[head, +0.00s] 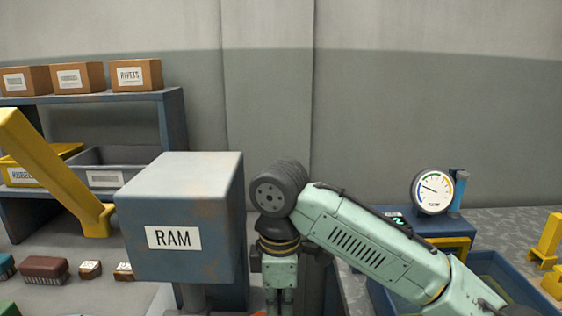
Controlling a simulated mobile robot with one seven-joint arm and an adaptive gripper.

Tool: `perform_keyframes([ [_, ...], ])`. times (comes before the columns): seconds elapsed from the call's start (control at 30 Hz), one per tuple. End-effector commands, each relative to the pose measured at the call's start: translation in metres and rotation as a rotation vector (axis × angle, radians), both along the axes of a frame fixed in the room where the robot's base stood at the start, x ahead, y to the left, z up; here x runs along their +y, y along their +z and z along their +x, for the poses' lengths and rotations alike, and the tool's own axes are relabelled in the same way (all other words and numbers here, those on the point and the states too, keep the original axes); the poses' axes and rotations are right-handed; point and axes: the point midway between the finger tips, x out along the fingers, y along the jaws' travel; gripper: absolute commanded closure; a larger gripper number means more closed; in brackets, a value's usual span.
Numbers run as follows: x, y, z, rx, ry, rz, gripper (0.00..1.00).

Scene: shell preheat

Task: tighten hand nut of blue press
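A blue-grey block labelled RAM (180,218) stands at centre left on a round column that runs off the bottom edge. It appears to be the head of the press. I see no hand nut; it may be hidden or below the frame. My gripper (280,302) points down just right of the block, at the bottom edge. Its fingertips are cut off, so I cannot tell whether it is open or holds anything. I cannot tell whether it touches the press.
A yellow arm-like bar (55,172) rises at the left. Behind it stands a shelf (174,120) with cartons and bins. A dial gauge (432,191) stands on a blue unit at right, near a blue tray (505,272) and yellow brackets (548,240).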

Motion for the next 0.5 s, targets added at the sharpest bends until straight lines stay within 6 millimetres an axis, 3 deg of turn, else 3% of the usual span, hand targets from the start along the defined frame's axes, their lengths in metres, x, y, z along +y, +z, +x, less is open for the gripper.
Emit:
perform_keyframes([
  [0.03, 0.0013, -0.0091, -0.0031, 0.017, 0.008, -0.004, 1.00],
  [0.5, -0.0009, -0.0081, -0.0106, 0.020, 0.011, -0.005, 1.00],
])
